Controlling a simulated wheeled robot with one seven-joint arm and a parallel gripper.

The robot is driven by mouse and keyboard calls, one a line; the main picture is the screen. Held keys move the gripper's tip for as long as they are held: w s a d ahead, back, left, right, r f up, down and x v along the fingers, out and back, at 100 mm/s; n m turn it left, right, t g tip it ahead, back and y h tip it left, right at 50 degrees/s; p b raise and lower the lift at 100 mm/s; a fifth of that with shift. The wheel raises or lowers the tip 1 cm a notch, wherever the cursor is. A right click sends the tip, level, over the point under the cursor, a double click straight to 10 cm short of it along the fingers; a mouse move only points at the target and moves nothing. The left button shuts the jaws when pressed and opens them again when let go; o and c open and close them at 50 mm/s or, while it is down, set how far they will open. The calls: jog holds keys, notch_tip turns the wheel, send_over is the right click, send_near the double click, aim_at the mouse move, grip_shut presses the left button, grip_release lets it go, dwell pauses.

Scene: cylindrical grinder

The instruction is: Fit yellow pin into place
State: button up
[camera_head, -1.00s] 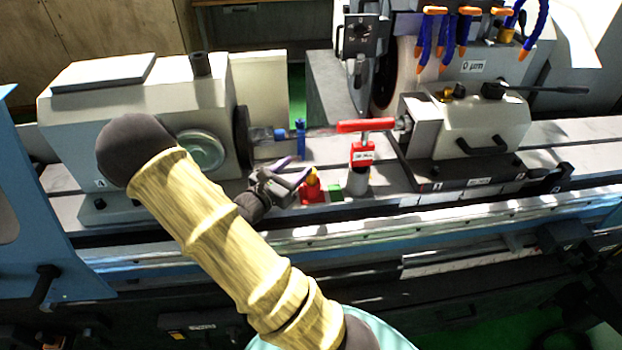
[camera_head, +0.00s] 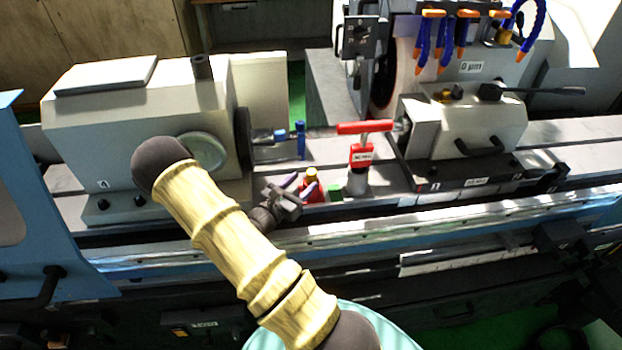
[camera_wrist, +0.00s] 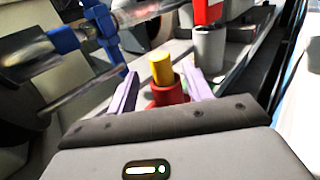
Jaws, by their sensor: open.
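The yellow pin (camera_head: 311,172) stands upright at the red holder (camera_head: 317,191) on the machine's front ledge. In the wrist view the yellow pin (camera_wrist: 161,68) rises from the top of the red holder (camera_wrist: 168,94); how deep it sits I cannot tell. My gripper (camera_head: 298,185) is open, beside and partly in front of the holder. In the wrist view its two purple fingers lie on either side of the pin and holder, with the pin showing between them (camera_wrist: 160,76). I cannot tell whether a finger touches either one.
A green block (camera_head: 335,192) lies right of the holder. A blue clamp piece (camera_head: 301,140) and the horizontal workpiece lie behind. The headstock (camera_head: 140,120) is left, the tailstock (camera_head: 475,125) right.

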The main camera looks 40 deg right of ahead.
aim_at(308, 177)
jog(key=p+x, duration=0.2)
jog(key=x, duration=0.3)
jog(key=shift+s+r, duration=0.1)
jog(key=shift+d, duration=0.2)
jog(key=shift+a, duration=0.1)
jog(key=c, duration=0.3)
grip_shut()
